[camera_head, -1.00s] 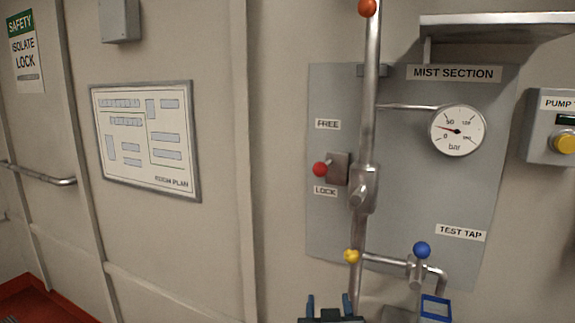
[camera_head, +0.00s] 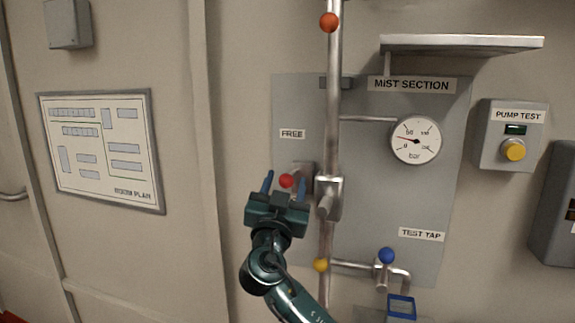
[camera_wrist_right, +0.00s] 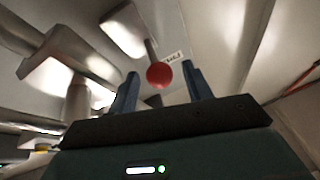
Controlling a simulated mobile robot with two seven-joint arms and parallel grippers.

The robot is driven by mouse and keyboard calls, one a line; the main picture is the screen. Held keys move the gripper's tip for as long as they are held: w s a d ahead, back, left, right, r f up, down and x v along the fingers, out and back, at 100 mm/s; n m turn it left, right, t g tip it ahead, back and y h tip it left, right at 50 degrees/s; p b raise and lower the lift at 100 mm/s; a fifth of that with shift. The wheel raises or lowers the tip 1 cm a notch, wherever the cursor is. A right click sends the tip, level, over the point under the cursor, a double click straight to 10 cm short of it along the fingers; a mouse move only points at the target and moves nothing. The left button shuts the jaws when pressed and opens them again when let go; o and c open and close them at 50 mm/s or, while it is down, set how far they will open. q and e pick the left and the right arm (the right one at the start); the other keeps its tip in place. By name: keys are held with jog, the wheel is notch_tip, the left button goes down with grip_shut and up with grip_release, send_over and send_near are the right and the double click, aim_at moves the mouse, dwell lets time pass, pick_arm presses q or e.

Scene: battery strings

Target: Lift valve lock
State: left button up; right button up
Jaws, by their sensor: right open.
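The valve lock has a red ball knob (camera_head: 286,181) on a short lever from a grey block (camera_head: 303,176), beside the vertical pipe in the head view. The FREE label (camera_head: 292,134) is above it; the LOCK label below is hidden behind my gripper. My right gripper (camera_head: 285,184) is open, its two blue fingers on either side of the knob in this view. In the right wrist view the red knob (camera_wrist_right: 159,75) appears between the open fingers (camera_wrist_right: 160,85), near their tips. I cannot tell whether they touch it. My left gripper is not in view.
The vertical pipe (camera_head: 333,110) with its valve body (camera_head: 328,198) stands just right of the knob. A yellow ball (camera_head: 321,265) and a blue tap knob (camera_head: 386,256) are lower. A gauge (camera_head: 415,140) and shelf (camera_head: 460,43) are at right.

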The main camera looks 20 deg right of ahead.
aim_at(288, 175)
jog(key=shift+p+x, duration=0.45)
jog(key=shift+x, duration=1.3)
jog(key=shift+c, duration=0.5)
grip_shut()
